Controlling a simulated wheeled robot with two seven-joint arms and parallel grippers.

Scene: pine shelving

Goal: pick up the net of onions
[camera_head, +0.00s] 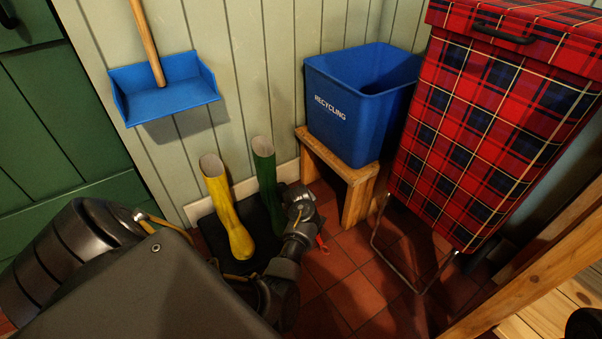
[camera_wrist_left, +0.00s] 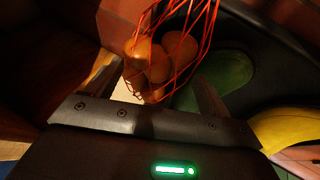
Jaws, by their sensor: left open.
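The net of onions (camera_wrist_left: 150,62) shows in the left wrist view as several brown onions in a red-orange mesh. The mesh narrows toward the top of that view. My left gripper (camera_wrist_left: 160,80) is open, with its fingers on either side of the onions; whether they touch the net I cannot tell. In the head view my left wrist hides most of the net, and a bit of red (camera_head: 321,244) shows on the floor beside it. My left fingertips are hidden there. My right gripper is not in view.
A green boot (camera_head: 265,175) and a yellow boot (camera_head: 228,215) stand on a black tray (camera_head: 210,232) close to my left wrist. A wooden stool (camera_head: 355,185) with a blue recycling bin (camera_head: 345,105) stands behind. A tartan trolley (camera_head: 485,130) is at right.

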